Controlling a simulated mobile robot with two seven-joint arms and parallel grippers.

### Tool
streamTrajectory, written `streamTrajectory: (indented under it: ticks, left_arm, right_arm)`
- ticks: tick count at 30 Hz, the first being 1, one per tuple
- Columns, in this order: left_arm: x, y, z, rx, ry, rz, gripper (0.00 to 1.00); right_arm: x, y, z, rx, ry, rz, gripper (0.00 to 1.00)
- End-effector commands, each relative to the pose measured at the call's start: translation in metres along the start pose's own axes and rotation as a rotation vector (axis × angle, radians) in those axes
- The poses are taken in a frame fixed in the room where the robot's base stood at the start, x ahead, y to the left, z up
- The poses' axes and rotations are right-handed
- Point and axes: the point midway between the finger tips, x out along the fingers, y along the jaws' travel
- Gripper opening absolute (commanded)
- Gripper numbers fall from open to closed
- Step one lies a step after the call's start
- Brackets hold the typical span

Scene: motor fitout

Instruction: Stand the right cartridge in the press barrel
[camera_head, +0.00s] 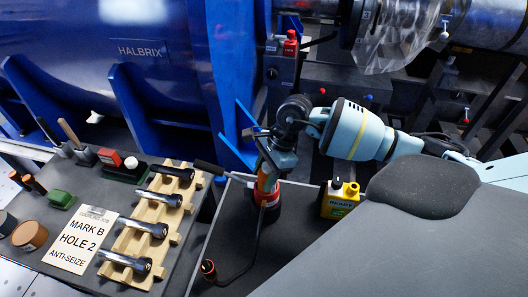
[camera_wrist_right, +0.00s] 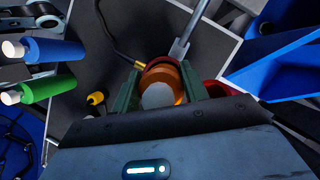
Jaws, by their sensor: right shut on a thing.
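My right gripper (camera_head: 267,168) is over the red and dark press barrel (camera_head: 267,197) on the grey bench. In the right wrist view its two greenish fingers (camera_wrist_right: 160,92) are shut on an orange cartridge (camera_wrist_right: 163,76), whose pale round end faces the camera. A red rim (camera_wrist_right: 216,88) shows beside the right finger. I cannot tell how deep the cartridge sits in the barrel. A blue cartridge (camera_wrist_right: 52,50) and a green cartridge (camera_wrist_right: 50,87), both with white tips, lie at the left of the right wrist view. My left gripper does not show.
A lever (camera_head: 212,167) sticks out left of the barrel. A dark hose (camera_head: 252,248) runs to a red-ended connector (camera_head: 208,267). A yellow box (camera_head: 339,200) stands to the right.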

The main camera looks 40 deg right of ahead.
Motion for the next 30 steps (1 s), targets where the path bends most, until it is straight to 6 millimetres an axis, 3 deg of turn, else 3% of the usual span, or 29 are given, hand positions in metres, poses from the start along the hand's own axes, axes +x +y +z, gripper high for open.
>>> streamTrajectory:
  ticks: [30]
  left_arm:
    - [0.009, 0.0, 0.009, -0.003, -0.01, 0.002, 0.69]
  right_arm:
    - [0.02, 0.0, -0.008, 0.0, 0.0, -0.001, 0.0]
